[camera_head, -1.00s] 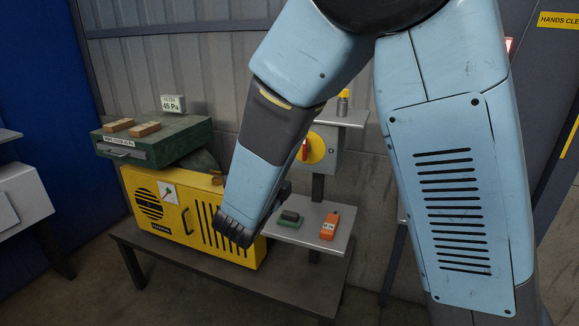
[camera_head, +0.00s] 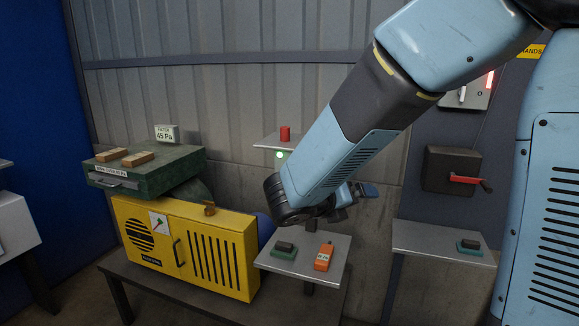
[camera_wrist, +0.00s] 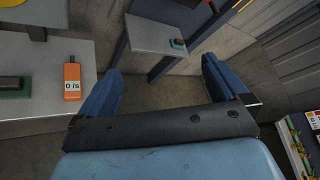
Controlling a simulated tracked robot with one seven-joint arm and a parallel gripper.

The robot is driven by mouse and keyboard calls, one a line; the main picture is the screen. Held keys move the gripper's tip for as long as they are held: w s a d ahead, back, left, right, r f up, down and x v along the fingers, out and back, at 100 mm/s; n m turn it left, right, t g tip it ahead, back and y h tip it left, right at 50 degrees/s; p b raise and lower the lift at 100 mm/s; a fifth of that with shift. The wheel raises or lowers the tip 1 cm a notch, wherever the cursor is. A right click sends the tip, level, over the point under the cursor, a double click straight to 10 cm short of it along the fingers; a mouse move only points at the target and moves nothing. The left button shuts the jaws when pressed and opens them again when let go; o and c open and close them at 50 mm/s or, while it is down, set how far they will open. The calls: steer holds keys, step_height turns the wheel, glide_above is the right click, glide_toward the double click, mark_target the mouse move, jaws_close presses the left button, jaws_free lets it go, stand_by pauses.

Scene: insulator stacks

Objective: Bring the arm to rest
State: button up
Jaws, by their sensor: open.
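My gripper (camera_wrist: 163,92) is open and empty in the wrist view, with its two blue fingers spread apart over grey floor. In the head view my blue and black arm reaches down from the upper right, and the gripper (camera_head: 352,200) shows partly behind its wrist. It is above and behind the small grey shelf (camera_head: 285,266), apart from the things on it.
The shelf holds an orange meter (camera_head: 324,257) and a green block with a dark top (camera_head: 284,247). A yellow cabinet (camera_head: 187,243) and green drawer box (camera_head: 150,170) stand left. Another shelf (camera_head: 430,243), a red-handled box (camera_head: 452,170) and a red knob (camera_head: 285,133) are around the arm.

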steer(key=s+d+r+m+g+y, duration=0.1)
steer(key=s+d+m+g+y, duration=0.4)
steer(key=s+d+m, duration=0.9)
steer(key=s+a+r+m+y, duration=0.2)
steer(key=m, duration=0.8)
steer(key=s+a+r+m+t+y, duration=0.1)
steer(key=s+a+r+m+y, duration=0.1)
steer(key=m, duration=0.9)
steer(key=shift+s+a+r+t+y, duration=0.3)
steer(key=shift+s+a+r+y, duration=0.05)
steer(key=shift+r+y, duration=0.35)
